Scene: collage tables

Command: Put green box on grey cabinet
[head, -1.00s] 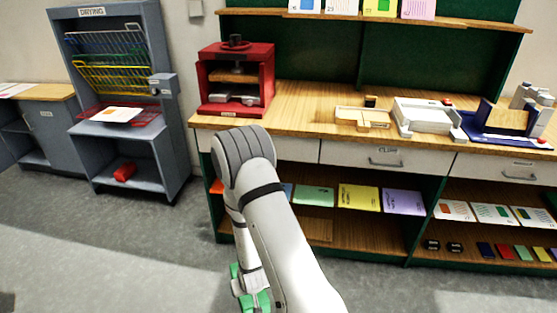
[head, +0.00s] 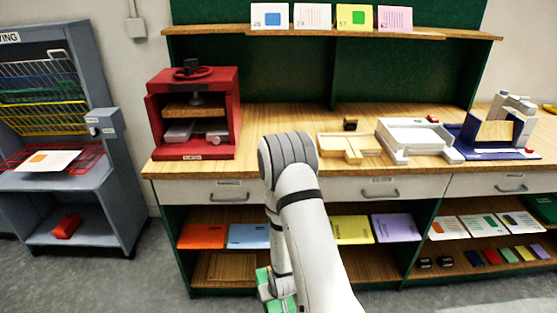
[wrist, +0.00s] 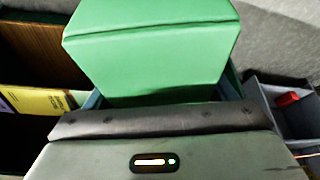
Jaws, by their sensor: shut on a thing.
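My gripper (wrist: 160,98) is shut on a green box (wrist: 150,50), which fills the upper middle of the wrist view. In the head view the green box (head: 265,285) shows only in part, low beside my white arm and in front of the bench's lower shelves. The gripper's fingers are mostly hidden there. A grey cabinet marked as a drying rack (head: 118,190) stands at the left, cut by the frame edge. It holds wire racks, a sheet with an orange patch on the red rack, and a red object (head: 67,226) on its lower shelf.
A long wooden bench (head: 270,120) carries a red press (head: 192,110), a wooden tray (head: 348,149), a white tray (head: 415,138) and a blue device (head: 490,130). Its lower shelves hold coloured sheets and small blocks. Grey floor (head: 85,280) is open at the lower left.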

